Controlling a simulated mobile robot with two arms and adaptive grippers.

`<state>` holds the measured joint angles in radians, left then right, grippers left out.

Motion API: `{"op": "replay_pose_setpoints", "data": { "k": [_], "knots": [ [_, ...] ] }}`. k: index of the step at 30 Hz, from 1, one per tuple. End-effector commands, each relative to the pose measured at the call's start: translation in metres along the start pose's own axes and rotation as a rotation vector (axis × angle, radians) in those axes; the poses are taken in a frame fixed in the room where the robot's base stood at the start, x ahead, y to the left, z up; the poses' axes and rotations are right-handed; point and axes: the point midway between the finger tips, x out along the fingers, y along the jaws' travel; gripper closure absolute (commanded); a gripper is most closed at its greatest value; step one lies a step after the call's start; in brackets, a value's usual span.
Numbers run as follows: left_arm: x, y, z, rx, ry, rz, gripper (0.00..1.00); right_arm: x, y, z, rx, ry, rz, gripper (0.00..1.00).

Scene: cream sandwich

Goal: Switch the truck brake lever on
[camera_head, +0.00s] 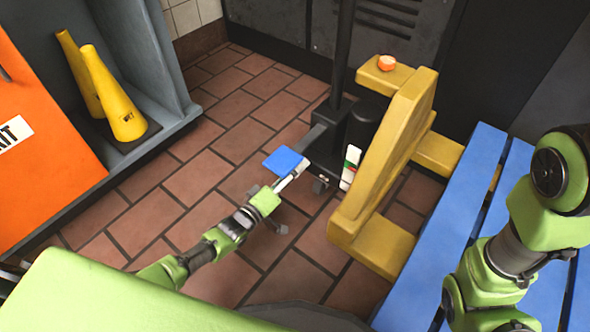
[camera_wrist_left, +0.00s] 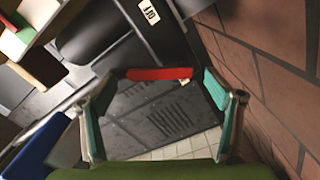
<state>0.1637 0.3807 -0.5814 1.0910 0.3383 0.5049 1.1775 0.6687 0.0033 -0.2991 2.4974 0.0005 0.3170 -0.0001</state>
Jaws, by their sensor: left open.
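A red bar (camera_wrist_left: 160,73), which looks like the brake lever handle, lies crosswise in the left wrist view. It shows between my left gripper's (camera_wrist_left: 163,83) teal-padded fingers, near their tips. The fingers are spread wide and I see no grip on the bar; contact is unclear. A small OFF label (camera_wrist_left: 149,11) shows above it on a dark surface. In the head view my left gripper (camera_head: 301,208) is low beside the dark truck base (camera_head: 330,150), and the red bar is hidden there. My right arm stands at the right; its gripper is out of view.
A blue plate (camera_head: 285,161) shows by my left wrist. A yellow block-like structure (camera_head: 385,160) stands just right of the truck base, with a small orange object (camera_head: 386,62) on it. Blue slats (camera_head: 450,225) lie at right, yellow cones (camera_head: 115,95) at left. Brick floor (camera_head: 150,200) is open between.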

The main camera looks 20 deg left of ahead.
Motion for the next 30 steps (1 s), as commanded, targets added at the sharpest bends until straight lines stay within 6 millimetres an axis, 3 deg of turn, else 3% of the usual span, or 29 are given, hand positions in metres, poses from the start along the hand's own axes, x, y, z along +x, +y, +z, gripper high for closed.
{"op": "replay_pose_setpoints", "data": {
  "k": [15,21,30],
  "knots": [
    [-0.099,-0.001,0.0,0.0,-0.001,-0.002,0.17,0.0,0.0,0.0,0.001,0.001,0.0,0.6],
    [-0.112,0.0,0.0,-0.001,0.0,-0.001,0.17,0.0,0.0,0.0,0.001,0.001,0.0,0.6],
    [-0.113,0.0,0.0,-0.001,0.0,-0.001,0.17,0.0,0.0,0.0,0.001,0.001,0.0,0.6]
  ]
}}
